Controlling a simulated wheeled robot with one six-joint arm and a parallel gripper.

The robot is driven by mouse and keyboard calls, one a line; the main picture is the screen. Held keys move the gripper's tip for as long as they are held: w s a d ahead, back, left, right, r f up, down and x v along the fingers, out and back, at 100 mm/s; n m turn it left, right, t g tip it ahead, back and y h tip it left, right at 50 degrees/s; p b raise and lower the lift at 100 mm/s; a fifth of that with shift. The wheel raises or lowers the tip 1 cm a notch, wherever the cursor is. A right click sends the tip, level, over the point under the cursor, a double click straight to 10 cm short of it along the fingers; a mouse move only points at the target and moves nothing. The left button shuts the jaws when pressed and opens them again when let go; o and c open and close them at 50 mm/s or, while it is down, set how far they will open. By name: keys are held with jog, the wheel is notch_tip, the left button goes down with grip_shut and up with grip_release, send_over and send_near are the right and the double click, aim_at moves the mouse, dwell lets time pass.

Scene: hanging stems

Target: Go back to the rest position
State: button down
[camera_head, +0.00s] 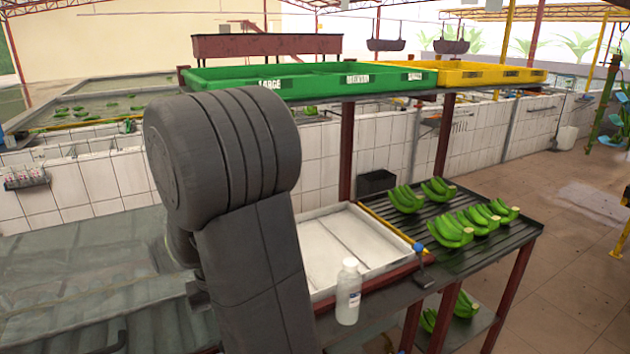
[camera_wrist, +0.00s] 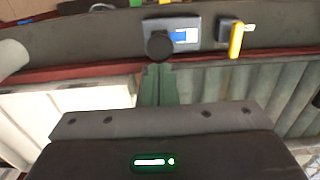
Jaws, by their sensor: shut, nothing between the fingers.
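My gripper (camera_wrist: 158,74) shows in the wrist view, with its narrow grey-green fingers shut together and nothing between them. Its dark body with a green light fills the bottom of that view. The fingers point toward a dark red rail and a grey ledge, and I cannot tell how far off these are. In the head view my dark arm stands upright left of the middle and hides part of the bench; the gripper does not show there.
A white bottle (camera_head: 348,292) stands beside a white tray (camera_head: 322,292). Green banana clusters (camera_head: 450,232) lie on a dark ribbed rack (camera_head: 508,241). Green (camera_head: 222,86) and yellow (camera_head: 455,79) crates sit on a shelf above. Open floor (camera_head: 580,235) lies at right.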

jog(key=shift+f+b, duration=1.8)
jog(key=shift+f, duration=0.95)
